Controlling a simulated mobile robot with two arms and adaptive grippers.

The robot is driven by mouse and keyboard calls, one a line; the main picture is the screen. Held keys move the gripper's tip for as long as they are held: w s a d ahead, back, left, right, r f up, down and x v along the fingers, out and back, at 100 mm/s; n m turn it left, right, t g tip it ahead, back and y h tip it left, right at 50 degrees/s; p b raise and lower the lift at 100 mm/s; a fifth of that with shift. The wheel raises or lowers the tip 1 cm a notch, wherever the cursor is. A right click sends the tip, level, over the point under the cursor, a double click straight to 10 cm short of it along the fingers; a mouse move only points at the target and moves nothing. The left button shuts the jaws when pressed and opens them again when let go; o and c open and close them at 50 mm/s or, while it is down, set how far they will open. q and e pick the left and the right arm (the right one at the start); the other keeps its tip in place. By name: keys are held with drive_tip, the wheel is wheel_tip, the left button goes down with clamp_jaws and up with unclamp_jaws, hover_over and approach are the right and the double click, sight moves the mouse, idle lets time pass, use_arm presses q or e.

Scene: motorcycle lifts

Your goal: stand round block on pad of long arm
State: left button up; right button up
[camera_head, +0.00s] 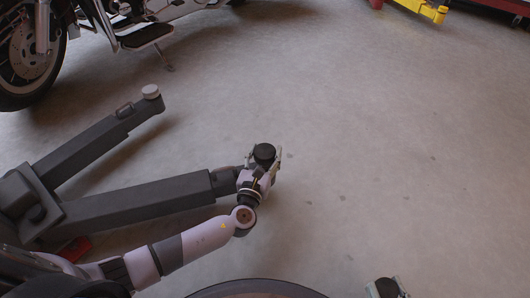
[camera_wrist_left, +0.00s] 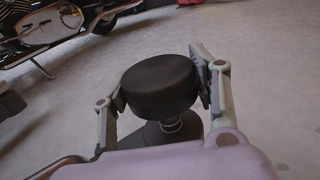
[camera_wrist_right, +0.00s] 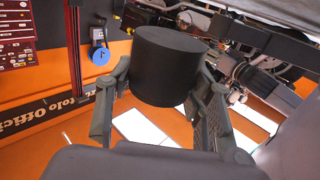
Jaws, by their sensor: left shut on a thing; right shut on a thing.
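My left gripper (camera_head: 262,160) is shut on a black round block (camera_head: 264,151) at the end of the long grey lift arm (camera_head: 140,200). In the left wrist view the block (camera_wrist_left: 160,85) is upright between the fingers, over the threaded post (camera_wrist_left: 180,125) at the arm's end. The block hides the pad's top, so I cannot tell whether they touch. My right gripper (camera_head: 387,289), at the bottom edge of the head view, is shut on a second black round block (camera_wrist_right: 168,65), seen large in the right wrist view.
A second grey lift arm (camera_head: 95,145) with a bare round pad (camera_head: 150,91) lies beyond the long arm. A motorcycle (camera_head: 40,45) stands at the back left. A yellow lift part (camera_head: 425,9) is at the far right. The floor to the right is clear.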

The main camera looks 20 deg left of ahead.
sight(265, 151)
use_arm(q)
drive_tip(key=shift+n+y+p, duration=0.45)
drive_tip(key=shift+n+y, duration=0.65)
drive_tip(key=shift+y, duration=0.6)
drive_tip(key=o, duration=1.1)
drive_tip(key=shift+o, duration=0.2)
drive_tip(key=shift+r, duration=0.1)
wheel_tip(265, 151, up, 10)
drive_tip(key=shift+f, duration=0.1)
